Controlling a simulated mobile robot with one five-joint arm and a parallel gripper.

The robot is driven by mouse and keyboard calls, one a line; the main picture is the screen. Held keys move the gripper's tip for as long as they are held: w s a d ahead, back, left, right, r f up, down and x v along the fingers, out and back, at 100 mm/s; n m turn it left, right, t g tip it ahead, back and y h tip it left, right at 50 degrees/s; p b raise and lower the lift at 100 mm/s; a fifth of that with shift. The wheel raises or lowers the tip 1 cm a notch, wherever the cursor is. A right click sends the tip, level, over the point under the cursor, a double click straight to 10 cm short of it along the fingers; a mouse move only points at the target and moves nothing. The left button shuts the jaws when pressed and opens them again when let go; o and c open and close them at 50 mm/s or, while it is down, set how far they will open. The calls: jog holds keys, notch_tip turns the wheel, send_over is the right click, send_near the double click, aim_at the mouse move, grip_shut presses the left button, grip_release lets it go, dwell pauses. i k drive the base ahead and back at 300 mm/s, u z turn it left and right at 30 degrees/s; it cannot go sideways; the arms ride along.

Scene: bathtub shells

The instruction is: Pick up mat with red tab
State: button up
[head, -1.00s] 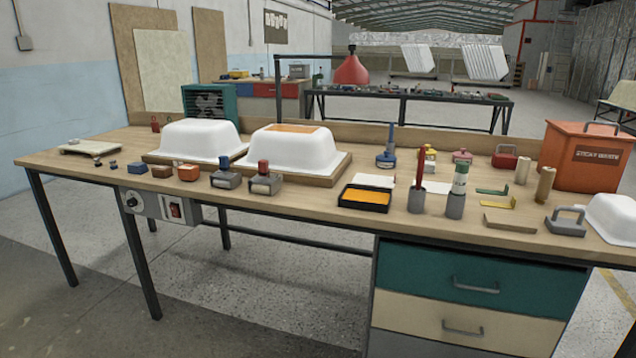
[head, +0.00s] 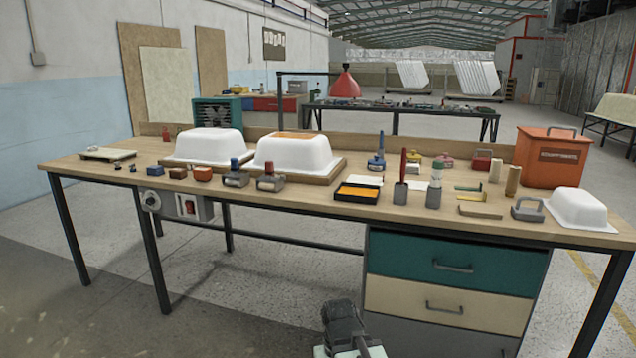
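Two thin whitish sheets lie on the workbench in the head view. One sheet (head: 368,181) is behind the black tray, and the other (head: 418,186) is partly hidden behind the red-handled tool and the grey holders. Either could be a mat, but I cannot make out a red tab on them. A pale flat slab (head: 108,154) lies at the bench's left end. My gripper (head: 343,325) seems to be the dark shape at the bottom edge, in front of the bench and well below its top. Its fingers cannot be made out, and nothing is seen held.
The workbench (head: 150,149) carries two white tub shells (head: 209,146) (head: 293,153) on boards, a black tray with orange content (head: 357,193), an orange bin (head: 552,157) and a small white tub (head: 578,207). A drawer cabinet (head: 450,265) stands under its right side. The floor in front is clear.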

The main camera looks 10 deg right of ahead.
aim_at(368, 180)
jog(key=u, duration=0.35)
jog(key=i, duration=1)
jog(key=z, duration=0.1)
